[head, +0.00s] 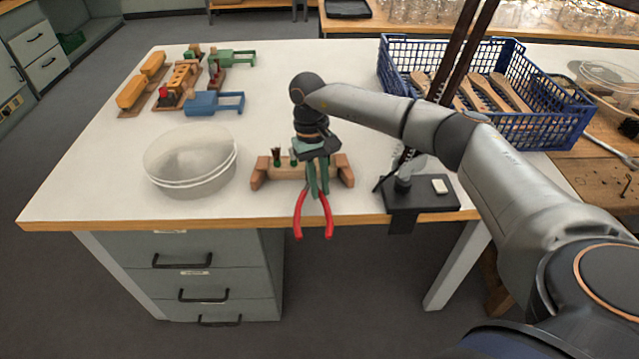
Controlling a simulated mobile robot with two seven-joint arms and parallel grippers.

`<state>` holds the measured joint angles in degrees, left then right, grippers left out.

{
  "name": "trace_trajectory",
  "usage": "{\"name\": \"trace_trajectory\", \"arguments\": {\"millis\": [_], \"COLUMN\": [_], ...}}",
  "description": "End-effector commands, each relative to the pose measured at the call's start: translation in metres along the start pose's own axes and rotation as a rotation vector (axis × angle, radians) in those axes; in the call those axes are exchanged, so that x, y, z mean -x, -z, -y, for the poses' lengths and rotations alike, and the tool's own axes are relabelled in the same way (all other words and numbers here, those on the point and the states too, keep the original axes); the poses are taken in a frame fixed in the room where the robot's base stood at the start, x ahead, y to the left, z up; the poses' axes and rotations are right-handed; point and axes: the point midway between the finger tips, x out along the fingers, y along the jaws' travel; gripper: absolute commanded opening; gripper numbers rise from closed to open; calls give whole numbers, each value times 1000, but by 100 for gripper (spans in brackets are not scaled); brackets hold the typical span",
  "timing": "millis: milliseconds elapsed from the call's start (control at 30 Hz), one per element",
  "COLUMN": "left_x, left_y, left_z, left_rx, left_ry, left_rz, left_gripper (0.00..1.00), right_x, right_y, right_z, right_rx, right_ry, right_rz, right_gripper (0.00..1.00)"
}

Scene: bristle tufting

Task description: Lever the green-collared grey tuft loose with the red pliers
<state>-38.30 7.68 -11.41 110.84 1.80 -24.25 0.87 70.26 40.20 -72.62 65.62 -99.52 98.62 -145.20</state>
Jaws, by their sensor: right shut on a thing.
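The red pliers (327,217) hang at the front edge of the table, with their two red handles pointing down past the edge. My right gripper (318,178) reaches down from above and is shut on the pliers, in front of the wooden block (262,172). Short tufts with green at their base, one of them dark (277,157), stand in the block to the left of the gripper. I cannot make out which tuft is the grey one. The gripper and pliers hide the middle-right of the block. My left gripper is out of view.
Clear round bowls (190,183) stand left of the block. Yellow, green, red and blue wooden-looking pieces (214,103) lie at the back left. A blue crate with wooden brushes (545,125) is at the right. A dark clamped stand (425,195) is close right of the block.

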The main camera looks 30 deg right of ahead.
Motion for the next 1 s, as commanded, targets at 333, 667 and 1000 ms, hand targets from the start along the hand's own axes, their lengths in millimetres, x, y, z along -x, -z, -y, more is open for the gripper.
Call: {"name": "trace_trajectory", "arguments": {"millis": [333, 667, 1000], "left_x": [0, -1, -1], "left_y": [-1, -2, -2], "left_z": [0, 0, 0], "left_rx": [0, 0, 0], "left_ry": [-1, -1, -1], "left_rz": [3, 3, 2], "left_gripper": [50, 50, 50], "right_x": [0, -2, -3], "right_y": [0, 0, 0], "right_z": [0, 0, 0], "right_rx": [-1, -4, -5], "right_ry": [-3, -11, -15], "right_rz": [-12, -31, -45], "right_gripper": [0, 0, 0]}}
